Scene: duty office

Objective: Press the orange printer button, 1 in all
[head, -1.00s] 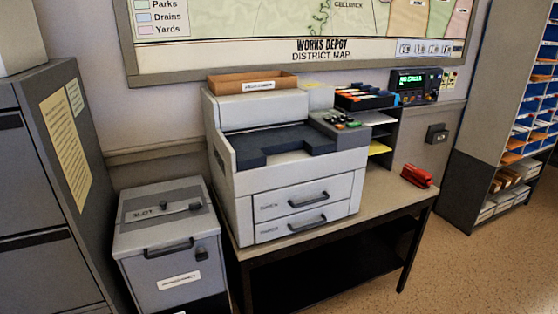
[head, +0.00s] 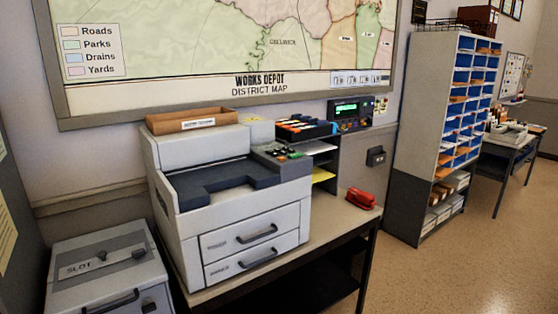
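The printer (head: 235,215) is a pale grey machine with a dark top tray and two drawers, standing on a table in the head view. Its small control panel (head: 268,151) is at the top right of the machine and carries several small buttons, green and orange-red among them. The buttons are too small to tell apart surely, so I cannot pick out the orange one for certain. Neither of my grippers shows in the head view.
The table (head: 335,222) has bare room at its right, near a red stapler (head: 360,198). A grey slot bin (head: 105,275) stands left of the printer. A tall pigeonhole shelf (head: 410,150) stands to the right, with open floor (head: 450,270) before it.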

